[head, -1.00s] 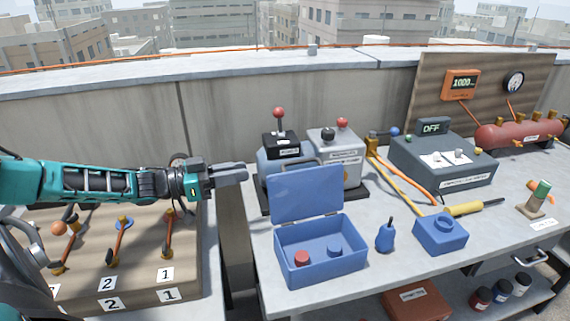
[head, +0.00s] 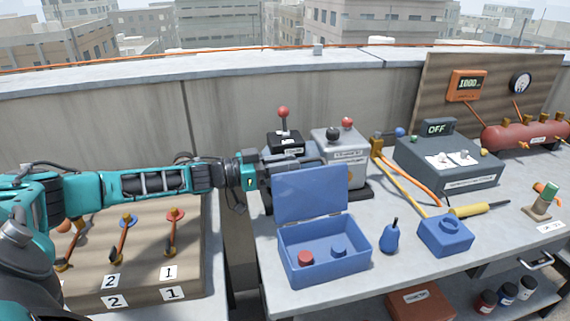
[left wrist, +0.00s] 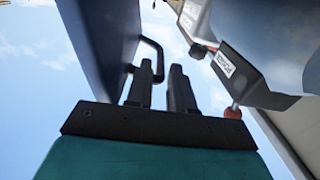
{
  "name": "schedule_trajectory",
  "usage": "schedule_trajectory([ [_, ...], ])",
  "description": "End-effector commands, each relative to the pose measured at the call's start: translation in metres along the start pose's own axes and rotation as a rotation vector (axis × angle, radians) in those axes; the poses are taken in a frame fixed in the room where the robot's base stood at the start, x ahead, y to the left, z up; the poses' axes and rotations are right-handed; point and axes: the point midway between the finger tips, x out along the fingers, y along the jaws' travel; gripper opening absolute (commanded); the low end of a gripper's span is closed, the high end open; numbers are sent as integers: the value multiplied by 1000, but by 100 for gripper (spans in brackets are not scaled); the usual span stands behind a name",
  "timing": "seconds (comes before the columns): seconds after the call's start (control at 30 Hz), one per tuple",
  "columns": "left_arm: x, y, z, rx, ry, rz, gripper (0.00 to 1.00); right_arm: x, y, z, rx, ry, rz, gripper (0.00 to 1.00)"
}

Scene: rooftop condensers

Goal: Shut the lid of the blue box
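The blue box (head: 324,268) stands on the grey bench with its lid (head: 311,194) open and standing up at the back. A red and a blue round piece lie inside. My left gripper (head: 312,163) is at the lid's top edge, on its far side, and its fingertips are partly hidden. In the left wrist view the lid (left wrist: 100,45) is a dark panel with a handle (left wrist: 152,50) at the upper left. My right gripper is out of view.
A lever unit with a red knob (head: 283,112) and a grey unit (head: 345,150) stand close behind the lid. The bench in front of the box is clear.

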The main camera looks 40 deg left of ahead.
Motion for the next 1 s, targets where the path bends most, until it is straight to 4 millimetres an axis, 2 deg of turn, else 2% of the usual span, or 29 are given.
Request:
schedule_trajectory([
  [0.13, 0, 0, 0, 0, 0, 0, 20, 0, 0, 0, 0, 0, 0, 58],
  [0.37, 0, 0, 0, 0, 0, 0, 0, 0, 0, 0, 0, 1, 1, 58],
  [1.0, -1, 0, 0, 0, -1, 0, 0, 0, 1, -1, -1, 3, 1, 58],
])
